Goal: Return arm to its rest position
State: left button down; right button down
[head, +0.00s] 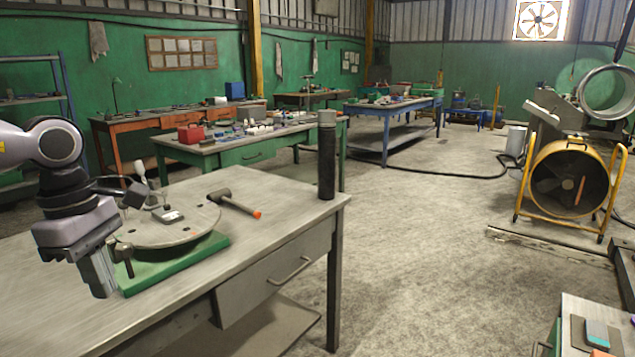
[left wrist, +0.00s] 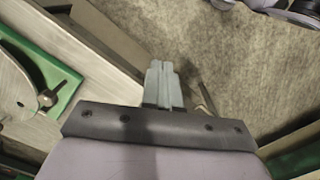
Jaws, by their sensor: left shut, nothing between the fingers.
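My left arm comes in from the left in the head view. Its gripper (head: 102,282) points down in front of the green base (head: 175,264) that carries a round grey plate (head: 150,236) on the workbench. In the left wrist view the two fingers (left wrist: 162,66) are together with nothing between them. The bench edge and the floor show beyond the fingers there. The green base also shows at the left of the wrist view (left wrist: 66,97). My right gripper is in neither view.
The workbench (head: 285,255) holds a hammer (head: 235,203) with an orange handle end and an upright black cylinder (head: 327,160) near its right corner. A yellow-framed fan (head: 563,185) stands at the right. Open concrete floor (head: 430,230) lies to the right of the bench.

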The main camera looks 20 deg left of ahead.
pick_arm(q)
jog(key=w+d+f+n+t+h, duration=0.1)
jog(key=d+f+n+t+h, duration=0.25)
jog(key=f+n+t, duration=0.6)
jog(key=w+d+f+n+t+h, duration=0.15)
jog(key=f+n+t+h, duration=0.25)
jog(key=f+n, duration=1.1)
jog(key=s+d+f+n+g+y, duration=0.1)
jog(key=s+d+f+n+y, duration=0.2)
jog(key=n, duration=0.9)
jog(key=s+d+f+n+g+y+p, duration=0.1)
jog(key=s+d+f+n+g+y, duration=0.1)
jog(key=s+d+f+n, duration=0.6)
jog(key=d+f+n+y, duration=0.1)
jog(key=d+n, duration=0.1)
jog(key=n, duration=0.3)
jog(key=shift+d+f, duration=0.25)
jog(key=shift+d, duration=0.15)
jog(key=shift+s+a, duration=0.1)
jog(key=shift+a, duration=0.05)
